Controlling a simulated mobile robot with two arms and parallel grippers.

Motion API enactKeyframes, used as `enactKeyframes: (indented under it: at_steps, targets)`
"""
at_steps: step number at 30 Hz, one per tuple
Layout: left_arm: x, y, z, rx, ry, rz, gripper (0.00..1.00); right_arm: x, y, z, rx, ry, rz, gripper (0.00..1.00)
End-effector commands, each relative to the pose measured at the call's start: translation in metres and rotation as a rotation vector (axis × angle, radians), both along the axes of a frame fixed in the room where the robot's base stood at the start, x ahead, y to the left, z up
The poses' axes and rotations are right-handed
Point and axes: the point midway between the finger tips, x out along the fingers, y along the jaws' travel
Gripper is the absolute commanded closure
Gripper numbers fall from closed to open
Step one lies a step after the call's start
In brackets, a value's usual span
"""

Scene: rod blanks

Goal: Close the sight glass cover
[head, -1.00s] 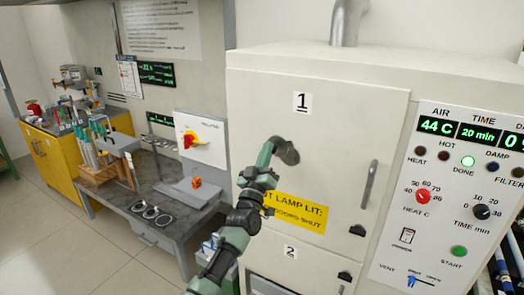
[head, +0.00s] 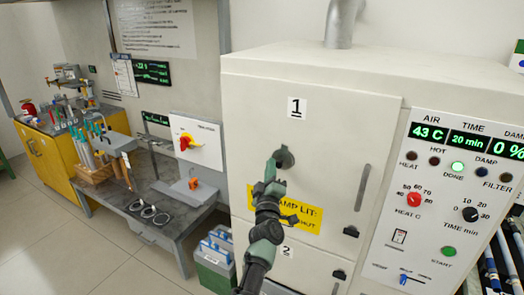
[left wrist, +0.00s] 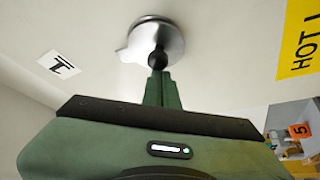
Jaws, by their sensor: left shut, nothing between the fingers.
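The sight glass cover (head: 286,158) is a small round metal piece on the front of door 1 (head: 330,125). In the left wrist view it is a shiny silver disc (left wrist: 168,42) with a pale tab at its left. A dark round knob-like part lies in front of the disc. My left gripper (head: 271,166) is shut and empty, with its fingertips at the disc's lower left in the head view. In the left wrist view the green fingers (left wrist: 160,78) end at the dark part; I cannot tell whether they touch it. The glass itself is not clearly visible.
A vertical door handle (head: 362,188) and a control panel (head: 450,190) are right of the cover. A yellow label (head: 312,213) is below it. A grey bench (head: 190,222) with rings and a red-knob switch box (head: 197,142) stand left. A green-sided bin (head: 214,272) sits below.

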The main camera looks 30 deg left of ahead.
Motion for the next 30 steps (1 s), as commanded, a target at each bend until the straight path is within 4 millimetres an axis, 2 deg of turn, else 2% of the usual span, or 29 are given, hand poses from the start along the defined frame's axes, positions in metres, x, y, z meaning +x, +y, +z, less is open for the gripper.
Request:
enactKeyframes:
  at_steps: [12,30]
  targets:
    - [0.0003,-0.0074,-0.0029,0.0,0.0,0.0,1.0,-0.0018,-0.0001,-0.0029,-0.001,0.003,0.0,0.56]
    - [0.0006,-0.0083,-0.0032,0.001,0.002,-0.001,1.0,-0.0024,-0.0003,-0.0029,-0.001,0.004,0.0,0.56]
